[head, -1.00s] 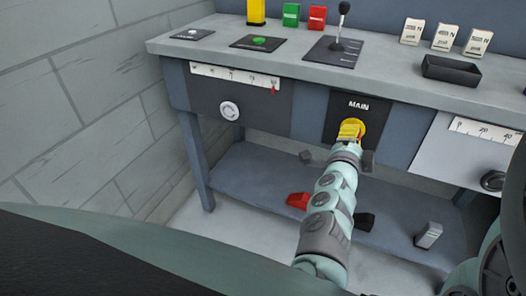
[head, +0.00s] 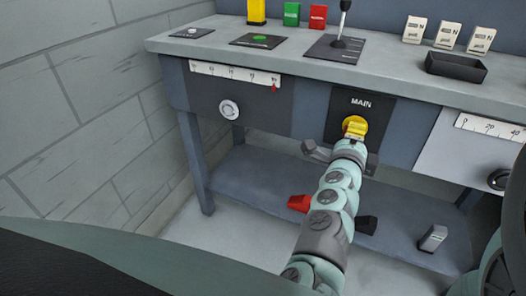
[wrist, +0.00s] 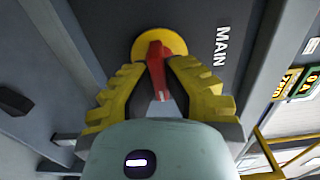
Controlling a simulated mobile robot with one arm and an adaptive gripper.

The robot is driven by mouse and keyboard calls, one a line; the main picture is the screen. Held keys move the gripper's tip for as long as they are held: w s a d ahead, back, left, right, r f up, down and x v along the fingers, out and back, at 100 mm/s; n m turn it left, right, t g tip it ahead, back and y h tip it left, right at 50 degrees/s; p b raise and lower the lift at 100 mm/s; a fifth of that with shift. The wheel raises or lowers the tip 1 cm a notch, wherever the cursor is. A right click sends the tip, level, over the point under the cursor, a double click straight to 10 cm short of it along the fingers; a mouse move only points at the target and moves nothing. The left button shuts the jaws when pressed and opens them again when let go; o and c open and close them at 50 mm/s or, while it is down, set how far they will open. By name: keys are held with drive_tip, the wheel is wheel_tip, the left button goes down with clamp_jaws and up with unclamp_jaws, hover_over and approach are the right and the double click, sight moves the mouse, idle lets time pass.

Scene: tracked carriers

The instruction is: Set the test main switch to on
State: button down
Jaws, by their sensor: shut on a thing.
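The MAIN switch is a yellow disc (head: 356,123) with a red handle, on a dark panel (head: 378,103) on the front of the grey bench. In the wrist view, the yellow disc (wrist: 172,38) lies straight ahead, with the red handle (wrist: 158,72) standing across it. My gripper (wrist: 158,70) has its yellow fingers on either side of the red handle and is shut on it. In the head view, my gripper (head: 353,135) is at the disc's lower edge, and my wrist hides most of the fingers and handle. The MAIN label (wrist: 222,46) shows beside the switch.
A lever (head: 341,35), a green button (head: 259,40) and a black tray (head: 455,67) are on the bench top. A scale panel with a knob (head: 229,109) is left of the switch. A red object (head: 299,202) and a grey one (head: 432,238) lie on the lower shelf.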

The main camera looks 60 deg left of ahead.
drive_tip(key=shift+f, duration=0.15)
drive_tip(key=c, duration=1)
unclamp_jaws()
drive_tip(key=v, duration=1.2)
drive_tip(key=shift+s+a, duration=0.1)
